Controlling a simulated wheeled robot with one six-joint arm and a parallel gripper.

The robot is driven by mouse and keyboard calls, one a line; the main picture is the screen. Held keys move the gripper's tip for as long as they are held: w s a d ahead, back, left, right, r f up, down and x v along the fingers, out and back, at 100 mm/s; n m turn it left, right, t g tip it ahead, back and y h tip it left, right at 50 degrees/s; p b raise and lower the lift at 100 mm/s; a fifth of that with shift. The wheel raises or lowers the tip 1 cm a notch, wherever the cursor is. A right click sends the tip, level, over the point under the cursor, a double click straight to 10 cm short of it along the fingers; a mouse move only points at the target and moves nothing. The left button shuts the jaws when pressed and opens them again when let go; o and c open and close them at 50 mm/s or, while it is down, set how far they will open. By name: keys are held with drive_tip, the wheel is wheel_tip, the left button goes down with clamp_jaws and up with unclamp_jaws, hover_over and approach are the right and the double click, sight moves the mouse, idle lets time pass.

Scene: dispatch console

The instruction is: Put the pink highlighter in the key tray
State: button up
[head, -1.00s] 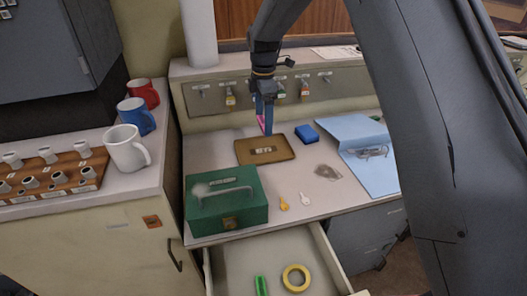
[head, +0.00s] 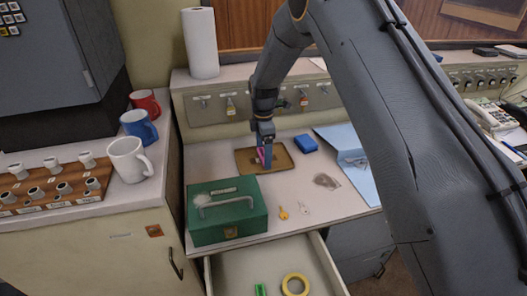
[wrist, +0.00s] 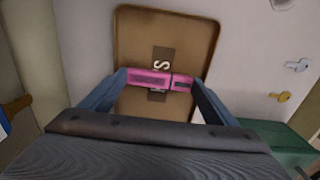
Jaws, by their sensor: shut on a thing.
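The pink highlighter (wrist: 160,79) is held crosswise between the fingers of my gripper (wrist: 160,82), which is shut on it. In the head view the highlighter (head: 261,154) shows as a small pink strip beside the fingers of my gripper (head: 264,158). The key tray (head: 245,157) is a brown, shallow, rimmed tray on the desk; it fills the upper middle of the wrist view (wrist: 203,35). The highlighter is over the tray, and its label is partly hidden behind it. I cannot tell whether the highlighter touches the tray floor.
A green cash box (head: 227,211) stands in front of the tray. A blue block (head: 305,143) and a blue folder (head: 348,150) lie to the right. A yellow key (head: 283,213) and a silver key (head: 304,208) lie nearer. An open drawer (head: 325,270) juts out in front.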

drive_tip(key=shift+f, duration=0.1)
drive_tip(key=o, duration=0.7)
drive_tip(key=shift+o, duration=0.2)
wheel_tip(320, 180, up, 12)
drive_tip(key=b, duration=0.2)
drive_tip(key=shift+b, duration=0.35)
drive_tip(key=s+d+r+m, duration=0.2)
drive_tip(key=s+d+m, duration=0.7)
drive_tip(key=s+d, duration=0.3)
drive_tip(key=s+d+f+m, duration=0.1)
drive_tip(key=s+d+m, duration=0.3)
drive_tip(key=s, duration=0.6)
drive_tip(key=s+d+f+m, duration=0.1)
drive_tip(key=s+d+m, duration=0.4)
drive_tip(key=s+m, duration=0.3)
drive_tip(key=s, duration=0.3)
drive_tip(key=shift+f, duration=0.3)
